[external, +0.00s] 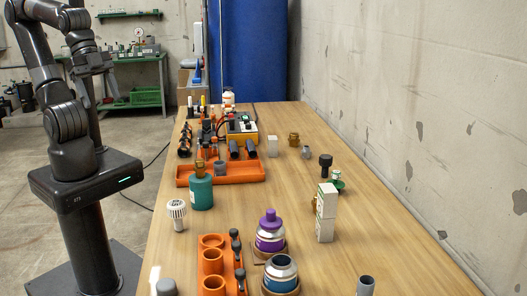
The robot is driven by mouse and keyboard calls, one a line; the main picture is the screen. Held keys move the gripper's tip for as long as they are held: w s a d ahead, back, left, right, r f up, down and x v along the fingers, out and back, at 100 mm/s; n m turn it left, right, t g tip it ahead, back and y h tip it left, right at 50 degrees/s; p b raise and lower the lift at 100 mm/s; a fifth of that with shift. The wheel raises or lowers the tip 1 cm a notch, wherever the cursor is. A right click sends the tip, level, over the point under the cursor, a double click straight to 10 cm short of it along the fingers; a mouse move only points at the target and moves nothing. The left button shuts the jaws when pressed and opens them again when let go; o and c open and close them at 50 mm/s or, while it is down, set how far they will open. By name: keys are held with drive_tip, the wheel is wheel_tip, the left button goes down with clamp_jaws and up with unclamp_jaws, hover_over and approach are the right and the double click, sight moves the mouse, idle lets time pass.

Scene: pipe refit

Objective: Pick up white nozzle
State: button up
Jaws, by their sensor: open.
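A white ribbed piece with a wide round head and narrow stem (177,213), which looks like the white nozzle, stands upright near the left edge of the table. It is in front of a green bottle with a brass top (201,190). My gripper (102,100) hangs at the upper left, beside the table and well away from the nozzle. It is open, with nothing seen between its fingers, though it is small and dark here.
An orange tray (247,174) lies behind the green bottle. The table's right side is mostly clear.

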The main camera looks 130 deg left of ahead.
drive_tip(key=w+a+f+g, duration=0.1)
drive_tip(key=w+f+g, duration=0.15)
drive_tip(key=w, duration=0.45)
drive_tip(key=w+a+f+g, duration=0.1)
drive_tip(key=w+f, duration=0.3)
drive_tip(key=w, duration=0.2)
drive_tip(key=g, duration=0.2)
hover_over(176, 205)
drive_tip(key=s, duration=0.1)
drive_tip(key=shift+m, duration=0.4)
drive_tip(key=f, duration=1.1)
drive_tip(key=shift+s+a+f, duration=0.1)
drive_tip(key=shift+a+f, duration=0.05)
drive_tip(key=shift+a, duration=0.1)
drive_tip(key=shift+f, duration=0.35)
drive_tip(key=f, duration=1)
drive_tip(key=shift+w+f, duration=0.2)
drive_tip(key=shift+f, duration=0.2)
drive_tip(key=c, duration=1.1)
